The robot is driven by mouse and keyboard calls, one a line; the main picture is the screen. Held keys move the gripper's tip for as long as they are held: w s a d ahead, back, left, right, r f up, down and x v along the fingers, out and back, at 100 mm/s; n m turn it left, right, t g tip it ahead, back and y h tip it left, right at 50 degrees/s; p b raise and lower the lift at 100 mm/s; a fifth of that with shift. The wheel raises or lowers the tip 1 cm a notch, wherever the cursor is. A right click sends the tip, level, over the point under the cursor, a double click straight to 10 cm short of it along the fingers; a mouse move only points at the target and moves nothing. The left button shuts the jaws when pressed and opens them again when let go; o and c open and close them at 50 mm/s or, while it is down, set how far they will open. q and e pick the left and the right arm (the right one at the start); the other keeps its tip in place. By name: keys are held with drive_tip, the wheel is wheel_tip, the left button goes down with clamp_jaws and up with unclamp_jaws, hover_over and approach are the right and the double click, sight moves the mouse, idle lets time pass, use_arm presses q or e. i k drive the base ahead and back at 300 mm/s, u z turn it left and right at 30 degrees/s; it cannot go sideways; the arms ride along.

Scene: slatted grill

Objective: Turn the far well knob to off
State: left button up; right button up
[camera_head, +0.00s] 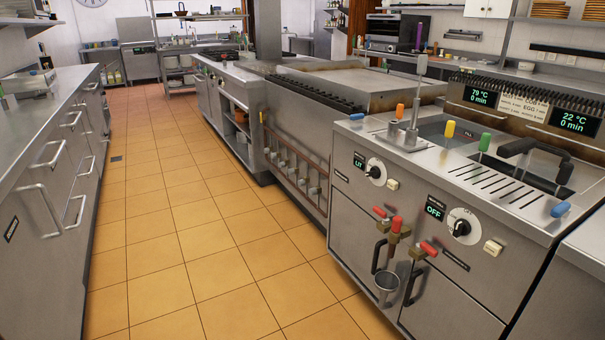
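The fryer-like double-well unit (345,210) stands at the right. The far well knob (376,171) is a black dial on a white disc on its front panel. A small display (359,161) beside it shows short lit text, too small to read surely. The near well knob (461,228) is a similar dial, closer to me, and its display (434,208) reads OFF. The far well (447,131) is a recess in the top. Neither of my grippers is in view.
Red-handled taps (395,225) and a hanging metal cup (387,283) stick out below the knobs. Readouts on top show 79 °C (481,96) and 22 °C (573,121). A black-handled basket (535,150) sits at the near well. The tiled floor (190,230) is clear.

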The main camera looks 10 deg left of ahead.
sight(376, 173)
drive_tip(key=u, duration=1.35)
drive_tip(key=i, duration=3.7)
drive_tip(key=z, duration=2.5)
